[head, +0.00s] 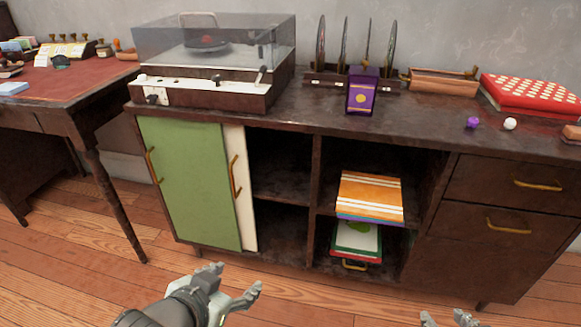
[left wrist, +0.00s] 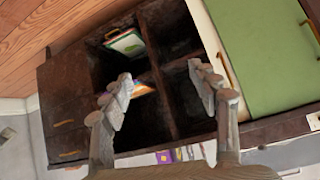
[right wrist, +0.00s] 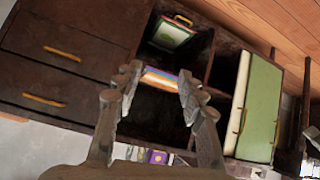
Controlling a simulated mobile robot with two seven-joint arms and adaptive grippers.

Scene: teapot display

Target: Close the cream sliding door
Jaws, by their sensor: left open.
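The cream sliding door (head: 242,190) is on the cabinet's left part, mostly hidden behind the green door (head: 188,185). Only a narrow cream strip with a brass handle (head: 235,177) shows, and the compartment to its right is open. The cream door also shows in the left wrist view (left wrist: 222,50) and the right wrist view (right wrist: 237,105). My left gripper (head: 236,278) is open and empty, low in front of the cabinet, apart from the doors. My right gripper (head: 445,316) is at the bottom edge of the head view; its fingers are apart and empty in the right wrist view (right wrist: 158,76).
Orange-striped sleeves (head: 371,196) and a green-and-red one (head: 356,241) lie on the middle shelves. Drawers (head: 505,183) are at right. A turntable (head: 205,90) and a purple box (head: 362,92) stand on top. A red-topped table (head: 75,85) stands at left.

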